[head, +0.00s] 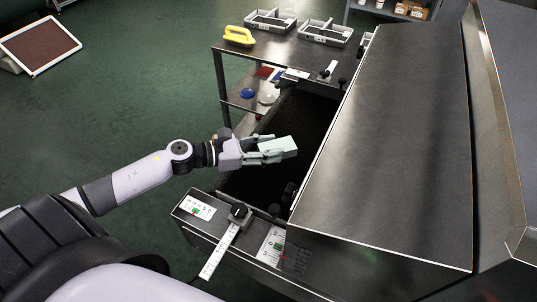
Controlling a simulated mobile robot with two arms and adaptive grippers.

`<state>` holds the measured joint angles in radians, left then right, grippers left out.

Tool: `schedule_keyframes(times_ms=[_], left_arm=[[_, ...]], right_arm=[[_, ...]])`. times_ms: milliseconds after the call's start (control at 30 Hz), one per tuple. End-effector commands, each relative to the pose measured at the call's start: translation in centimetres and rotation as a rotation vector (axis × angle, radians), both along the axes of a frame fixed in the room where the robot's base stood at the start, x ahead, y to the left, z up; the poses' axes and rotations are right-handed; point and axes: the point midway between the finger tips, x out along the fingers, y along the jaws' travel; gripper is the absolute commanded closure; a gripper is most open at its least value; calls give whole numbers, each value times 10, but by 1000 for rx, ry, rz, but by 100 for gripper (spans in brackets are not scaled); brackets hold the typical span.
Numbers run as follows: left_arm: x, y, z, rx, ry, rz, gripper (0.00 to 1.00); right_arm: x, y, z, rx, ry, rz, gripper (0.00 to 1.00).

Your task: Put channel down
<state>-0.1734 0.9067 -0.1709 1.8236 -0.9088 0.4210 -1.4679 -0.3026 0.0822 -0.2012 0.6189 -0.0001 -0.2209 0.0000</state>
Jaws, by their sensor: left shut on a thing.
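My left gripper (257,151) reaches in from the left over the dark belt of the tunnel dryer. It is shut on a small pale grey-green piece (281,147), which looks like the channel. The piece points to the right and appears to be held above the belt (300,118); the exact gap is hard to judge. The fingers partly hide its left end. My right gripper is not in view.
The dryer's big metal hood (390,130) stands close on the right. A front panel has a scale and a clamp knob (239,213). The belt's far part is clear.

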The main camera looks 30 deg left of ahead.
Motion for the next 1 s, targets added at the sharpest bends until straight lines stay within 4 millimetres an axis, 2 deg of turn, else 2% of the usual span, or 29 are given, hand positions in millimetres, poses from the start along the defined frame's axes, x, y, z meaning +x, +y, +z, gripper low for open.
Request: schedule_keyframes(times_ms=[100, 200, 567, 600, 867, 1000], left_arm=[[0, 0, -20, -5, 2, 3, 91], [0, 0, -29, -3, 0, 2, 91], [0, 0, -33, -1, 0, 0, 91], [0, 0, -33, -1, 1, 0, 58], [0, 0, -32, -1, 1, 1, 40], [0, 0, -32, -1, 1, 1, 39]], right_arm=[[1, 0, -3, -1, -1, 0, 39], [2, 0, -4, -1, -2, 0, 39], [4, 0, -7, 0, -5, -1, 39], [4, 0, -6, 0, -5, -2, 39], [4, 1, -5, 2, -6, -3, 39], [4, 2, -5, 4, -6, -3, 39]])
